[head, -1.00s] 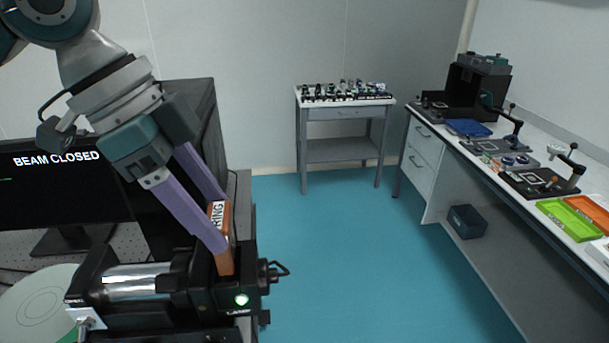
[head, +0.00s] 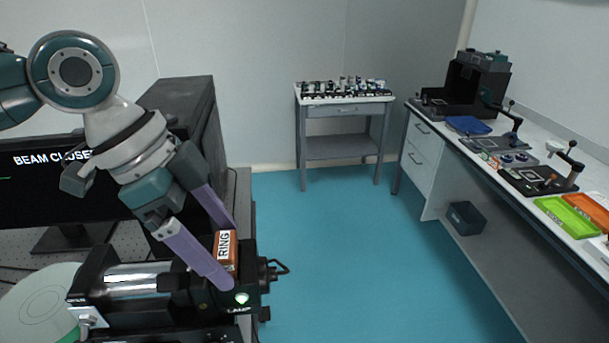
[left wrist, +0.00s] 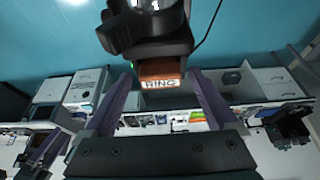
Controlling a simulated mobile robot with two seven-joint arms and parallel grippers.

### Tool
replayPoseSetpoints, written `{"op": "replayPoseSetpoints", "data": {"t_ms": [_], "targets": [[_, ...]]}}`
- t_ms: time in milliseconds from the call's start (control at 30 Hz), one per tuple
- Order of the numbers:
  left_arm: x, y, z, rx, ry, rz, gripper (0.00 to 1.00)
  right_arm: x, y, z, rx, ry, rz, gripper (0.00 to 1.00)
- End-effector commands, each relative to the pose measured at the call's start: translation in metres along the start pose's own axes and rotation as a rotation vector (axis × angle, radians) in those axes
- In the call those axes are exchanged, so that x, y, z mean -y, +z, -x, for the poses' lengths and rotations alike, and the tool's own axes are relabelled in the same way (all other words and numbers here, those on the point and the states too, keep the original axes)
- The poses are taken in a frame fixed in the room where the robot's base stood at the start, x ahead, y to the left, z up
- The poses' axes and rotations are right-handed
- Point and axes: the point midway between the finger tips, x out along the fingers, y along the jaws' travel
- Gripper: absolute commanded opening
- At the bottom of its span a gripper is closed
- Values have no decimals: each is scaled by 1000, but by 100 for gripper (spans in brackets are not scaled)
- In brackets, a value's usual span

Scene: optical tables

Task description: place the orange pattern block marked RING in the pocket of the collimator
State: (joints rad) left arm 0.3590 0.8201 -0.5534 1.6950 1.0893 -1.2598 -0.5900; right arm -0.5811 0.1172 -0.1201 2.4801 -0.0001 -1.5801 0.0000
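The orange pattern block marked RING (head: 227,252) sits upright in the top of the black collimator (head: 180,290), with its upper part and label showing above the housing. The pocket itself is hidden by the block and a finger. My left gripper (head: 229,257) is around the block with its purple fingers spread. In the left wrist view the block (left wrist: 160,71) is between the fingertips (left wrist: 161,76), with a small gap on each side, and its far end is at the dark collimator body (left wrist: 150,35).
A monitor (head: 50,190) reading BEAM CLOSED and a tall black box (head: 190,120) stand behind the collimator. A round pale disc (head: 35,305) is at the lower left. A bench with trays (head: 565,216) runs along the right, beyond open blue floor (head: 330,260).

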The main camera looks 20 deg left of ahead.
Motion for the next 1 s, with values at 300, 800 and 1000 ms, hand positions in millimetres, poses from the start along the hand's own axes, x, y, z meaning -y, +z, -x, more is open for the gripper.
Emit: {"op": "replayPoseSetpoints", "data": {"t_ms": [300,800,1000], "targets": [[1,-1,8,-1,-4,-1,92,0,0,-1,0,0,0,92],[2,0,107,-1,-4,-1,92,0,5,-16,0,3,4,92],[0,-1,121,-1,0,1,92,0,5,-17,0,3,4,92]]}}
